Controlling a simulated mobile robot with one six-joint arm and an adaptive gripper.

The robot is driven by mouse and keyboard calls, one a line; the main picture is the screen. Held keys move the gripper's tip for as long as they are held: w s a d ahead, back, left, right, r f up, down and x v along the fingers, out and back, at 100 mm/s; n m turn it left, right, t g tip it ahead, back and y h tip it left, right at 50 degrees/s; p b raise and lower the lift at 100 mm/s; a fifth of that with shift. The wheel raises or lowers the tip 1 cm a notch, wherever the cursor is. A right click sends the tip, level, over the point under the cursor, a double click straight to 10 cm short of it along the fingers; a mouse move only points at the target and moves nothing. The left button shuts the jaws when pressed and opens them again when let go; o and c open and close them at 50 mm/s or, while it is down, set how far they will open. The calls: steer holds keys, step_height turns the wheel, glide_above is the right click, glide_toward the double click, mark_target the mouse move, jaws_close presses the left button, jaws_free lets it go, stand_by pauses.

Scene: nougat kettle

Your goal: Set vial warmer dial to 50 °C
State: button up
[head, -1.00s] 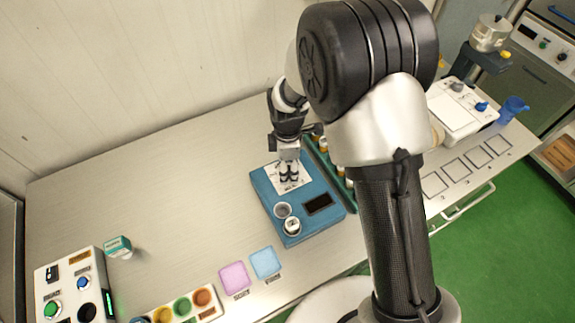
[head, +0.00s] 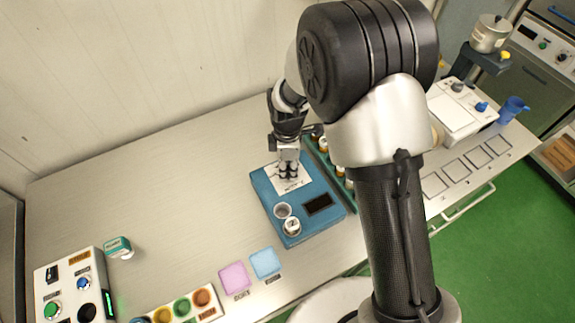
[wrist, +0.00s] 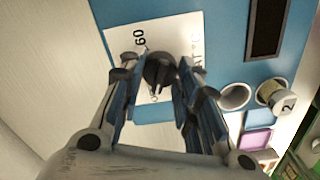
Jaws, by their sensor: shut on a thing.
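The vial warmer is a blue box (head: 265,187) on the steel table. It has a white dial plate (head: 303,183), a dark display (head: 318,204), an empty round well (head: 282,210) and a vial with a white cap marked 2 (head: 292,226) in a second well. My gripper (head: 288,172) is over the plate, shut on the dial. In the wrist view, the black dial knob (wrist: 159,70) sits between the fingers, and "60" is readable on the plate (wrist: 187,30). The other scale marks are partly hidden by the fingers. The display shows no readable figure.
A green rack with vials (head: 330,170) stands close to the right of the warmer. Pink (head: 234,278) and light blue (head: 265,263) pads lie in front. A control box with buttons (head: 75,290) is at the left. The table left of the warmer is mostly clear.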

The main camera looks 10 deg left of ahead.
steer(key=m, duration=0.4)
steer(key=shift+m, duration=0.4)
steer(key=m, duration=0.4)
steer(key=shift+m, duration=0.3)
steer(key=m, duration=0.4)
steer(key=shift+m, duration=2.1)
steer(key=o, duration=1.1)
